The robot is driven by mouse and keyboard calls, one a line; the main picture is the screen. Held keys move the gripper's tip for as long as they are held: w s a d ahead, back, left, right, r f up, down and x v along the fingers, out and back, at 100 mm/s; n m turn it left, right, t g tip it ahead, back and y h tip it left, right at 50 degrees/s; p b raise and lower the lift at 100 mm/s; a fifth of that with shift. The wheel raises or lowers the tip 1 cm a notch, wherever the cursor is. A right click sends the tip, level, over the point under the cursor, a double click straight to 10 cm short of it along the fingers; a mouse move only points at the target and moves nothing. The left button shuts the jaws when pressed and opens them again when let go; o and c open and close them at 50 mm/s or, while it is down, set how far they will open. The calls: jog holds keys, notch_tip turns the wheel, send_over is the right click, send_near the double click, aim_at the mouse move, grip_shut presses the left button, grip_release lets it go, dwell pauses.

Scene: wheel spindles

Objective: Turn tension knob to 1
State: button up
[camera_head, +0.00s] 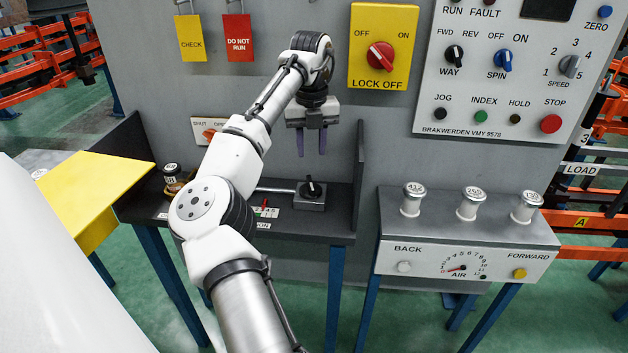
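A black knob (312,188) with a light pointer line sits on top of a small grey block (309,203) on the dark shelf. A rod runs left from the block. A white number scale (268,212) with a red pointer lies left of the block; 2 to 5 are readable, and my arm hides its left part. A label below it is mostly hidden, showing only its last letters, so I cannot confirm it reads tension. My gripper (311,153) points down above the knob, its two purple fingers apart with nothing between them. The fingertips are clear of the knob.
The dark shelf (335,222) has raised side walls, one close right of the knob. A small dark-capped cylinder (171,172) stands at its left. A grey panel rises behind, with a yellow lock-off switch (382,50). An air box (470,262) with three silver posts stands right.

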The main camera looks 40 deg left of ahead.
aim_at(312, 187)
notch_tip(312, 187, down, 11)
jog(key=shift+p, duration=0.4)
grip_shut()
